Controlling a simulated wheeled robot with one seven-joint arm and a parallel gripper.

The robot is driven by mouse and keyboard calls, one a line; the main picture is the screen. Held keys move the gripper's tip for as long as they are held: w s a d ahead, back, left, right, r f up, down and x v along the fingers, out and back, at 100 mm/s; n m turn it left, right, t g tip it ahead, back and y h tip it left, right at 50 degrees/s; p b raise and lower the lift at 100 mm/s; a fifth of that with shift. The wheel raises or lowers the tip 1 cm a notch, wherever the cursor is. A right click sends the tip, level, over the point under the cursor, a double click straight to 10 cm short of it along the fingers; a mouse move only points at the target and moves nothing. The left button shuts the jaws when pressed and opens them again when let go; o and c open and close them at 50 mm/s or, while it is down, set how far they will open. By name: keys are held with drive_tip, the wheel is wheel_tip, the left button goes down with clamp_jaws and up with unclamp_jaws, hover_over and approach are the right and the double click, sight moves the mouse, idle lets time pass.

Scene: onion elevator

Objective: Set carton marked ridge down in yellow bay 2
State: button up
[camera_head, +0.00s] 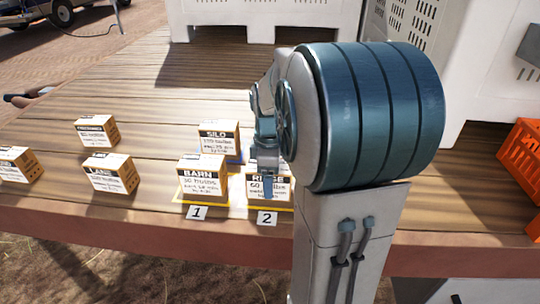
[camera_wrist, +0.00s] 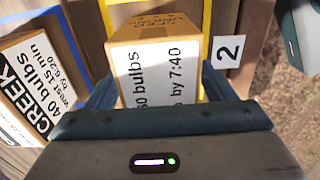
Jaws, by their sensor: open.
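The carton marked RIDGE (camera_head: 282,187) stands upright in yellow bay 2 (camera_head: 259,207), behind the number 2 card (camera_head: 267,218). My arm hides part of it in the head view. My gripper (camera_head: 267,172) is at this carton. In the wrist view, the open fingers (camera_wrist: 157,92) lie on either side of the carton (camera_wrist: 158,62), and its printed label faces the camera. I cannot tell whether the fingers touch it. The number 2 card also shows in the wrist view (camera_wrist: 228,52).
The BARN carton (camera_head: 202,185) stands in yellow bay 1, close on the left. A CREEK carton (camera_wrist: 32,88) is near my gripper. LANE (camera_head: 110,176) and other cartons stand left. An orange crate (camera_head: 522,160) is right.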

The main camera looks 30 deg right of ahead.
wheel_tip(320, 180, up, 10)
drive_tip(key=shift+f, duration=0.15)
drive_tip(key=shift+a+r, duration=0.1)
drive_tip(key=shift+r, duration=0.15)
drive_tip(key=shift+s+a, duration=0.2)
drive_tip(key=shift+a, duration=0.05)
drive_tip(key=s+a+f+m+t, duration=0.3)
drive_tip(key=s+a+f+m, duration=0.5)
drive_tip(key=s+a+m, duration=0.3)
drive_tip(key=shift+s+a, duration=0.2)
drive_tip(key=shift+s, duration=0.5)
